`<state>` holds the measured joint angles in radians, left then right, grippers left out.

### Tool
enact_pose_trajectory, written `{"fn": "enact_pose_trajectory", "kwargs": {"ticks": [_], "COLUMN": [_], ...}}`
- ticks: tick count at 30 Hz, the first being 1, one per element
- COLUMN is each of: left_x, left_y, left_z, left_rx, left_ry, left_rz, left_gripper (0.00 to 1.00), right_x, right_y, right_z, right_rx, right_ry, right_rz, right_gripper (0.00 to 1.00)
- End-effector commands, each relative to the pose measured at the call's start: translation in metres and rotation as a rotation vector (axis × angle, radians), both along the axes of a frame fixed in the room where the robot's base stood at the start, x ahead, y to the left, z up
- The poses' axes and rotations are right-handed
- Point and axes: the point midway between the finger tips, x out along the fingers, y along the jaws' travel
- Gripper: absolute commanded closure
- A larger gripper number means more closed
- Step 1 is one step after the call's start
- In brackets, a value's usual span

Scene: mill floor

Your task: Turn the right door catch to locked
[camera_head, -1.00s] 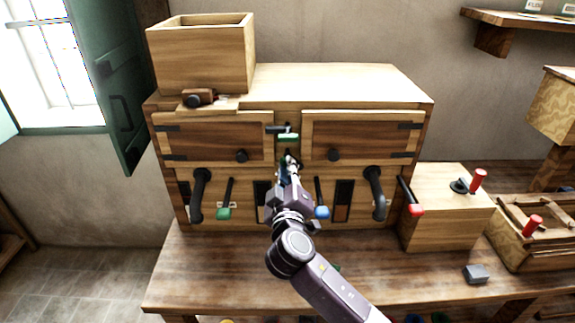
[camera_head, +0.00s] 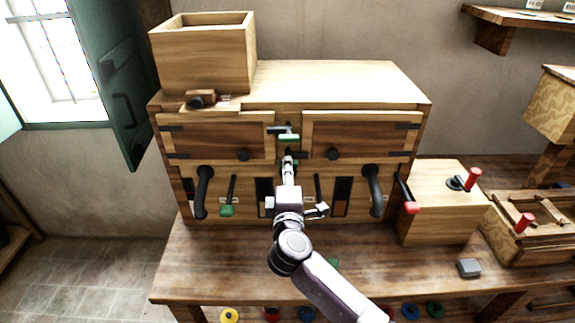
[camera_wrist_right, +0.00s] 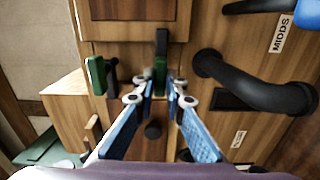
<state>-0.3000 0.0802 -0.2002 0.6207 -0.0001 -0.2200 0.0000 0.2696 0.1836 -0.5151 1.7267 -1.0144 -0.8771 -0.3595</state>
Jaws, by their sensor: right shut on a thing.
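The cabinet has a left door (camera_head: 215,138) and a right door (camera_head: 365,138). Between them, in the head view, is an upper catch (camera_head: 289,138) with a green bar lying across. My right gripper (camera_head: 288,160) reaches the cabinet front just below it and covers what is behind. In the wrist view its two blue fingers (camera_wrist_right: 161,88) close in on a dark catch with green on it (camera_wrist_right: 160,62), which stands upright in that picture. Another green catch (camera_wrist_right: 96,75) shows to its left, apart from the fingers. My left gripper is not in view.
Black curved pipes (camera_head: 203,192) (camera_head: 375,188) and a green-tipped lever (camera_head: 228,208) stick out below the doors. An open wooden box (camera_head: 203,62) stands on the cabinet. A red-handled box (camera_head: 440,215) stands at the right. The front left of the bench is clear.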

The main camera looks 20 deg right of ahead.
Motion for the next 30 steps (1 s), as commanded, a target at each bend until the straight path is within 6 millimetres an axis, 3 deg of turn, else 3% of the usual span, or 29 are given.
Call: {"fn": "enact_pose_trajectory", "kwargs": {"ticks": [18, 19, 23, 30], "left_x": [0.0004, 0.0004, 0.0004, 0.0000], "left_y": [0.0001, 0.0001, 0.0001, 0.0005], "left_z": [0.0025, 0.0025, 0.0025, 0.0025], "left_rx": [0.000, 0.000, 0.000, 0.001], "left_ry": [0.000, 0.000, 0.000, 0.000], "left_rz": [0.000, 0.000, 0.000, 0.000], "left_gripper": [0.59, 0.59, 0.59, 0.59], "right_x": [-0.0001, -0.0001, -0.0001, -0.0001], "right_y": [0.0017, 0.0017, 0.0014, 0.0008], "right_z": [-0.0012, -0.0012, -0.0011, -0.0008], "right_rx": [-0.044, -0.044, -0.043, -0.041], "right_ry": [0.014, 0.014, 0.013, 0.013], "right_rz": [0.004, 0.004, 0.003, 0.002], "right_gripper": [1.00, 0.88, 0.74, 0.72]}}
